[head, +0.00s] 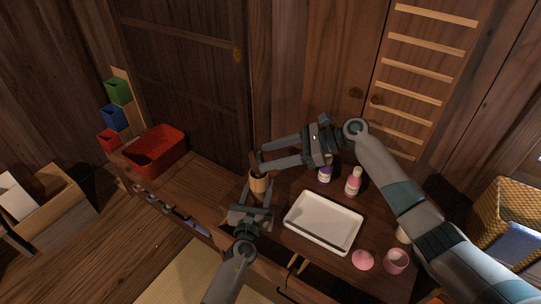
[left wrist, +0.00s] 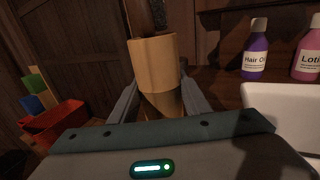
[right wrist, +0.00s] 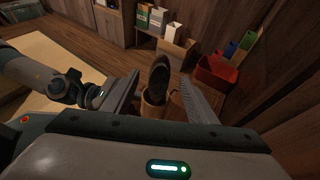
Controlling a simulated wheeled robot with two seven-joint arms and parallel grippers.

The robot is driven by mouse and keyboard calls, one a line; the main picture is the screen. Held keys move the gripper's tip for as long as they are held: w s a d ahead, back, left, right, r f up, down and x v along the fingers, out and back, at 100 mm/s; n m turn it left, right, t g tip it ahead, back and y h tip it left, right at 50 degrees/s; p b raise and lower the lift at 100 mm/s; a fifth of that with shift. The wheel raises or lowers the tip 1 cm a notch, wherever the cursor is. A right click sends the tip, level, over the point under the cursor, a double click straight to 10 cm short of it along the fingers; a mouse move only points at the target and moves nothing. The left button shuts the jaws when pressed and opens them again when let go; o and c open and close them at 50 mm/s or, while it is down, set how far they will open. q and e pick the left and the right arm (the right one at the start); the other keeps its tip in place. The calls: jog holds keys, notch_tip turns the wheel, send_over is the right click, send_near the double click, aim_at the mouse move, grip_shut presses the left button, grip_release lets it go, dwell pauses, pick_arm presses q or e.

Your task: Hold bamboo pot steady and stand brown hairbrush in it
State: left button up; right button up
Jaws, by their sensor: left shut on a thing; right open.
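The bamboo pot (head: 258,184) stands on the wooden table, tan and cylindrical. My left gripper (head: 258,196) is shut on it; in the left wrist view the pot (left wrist: 154,65) sits between the fingers. The brown hairbrush (head: 254,160) stands in the pot, its dark upper end above the rim; it also shows in the right wrist view (right wrist: 159,72) and at the top of the left wrist view (left wrist: 159,16). My right gripper (head: 262,155) is open, its fingers on either side of the hairbrush and apart from it. The brush's lower end is hidden inside the pot.
A white tray (head: 289,218), a purple bottle (head: 325,174), a pink bottle (head: 353,182), a pink cup (head: 396,261) and a pink round thing (head: 362,260) are on the table's right. A red bin (head: 154,150) is at the left. Bare wood lies between bin and pot.

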jog(key=v, duration=0.7)
dwell(1.1)
pick_arm(q)
jog(key=o, duration=1.1)
jog(key=v, duration=1.2)
jog(key=shift+r, duration=0.1)
jog(key=shift+a, duration=0.1)
pick_arm(e)
jog(key=shift+a, duration=0.1)
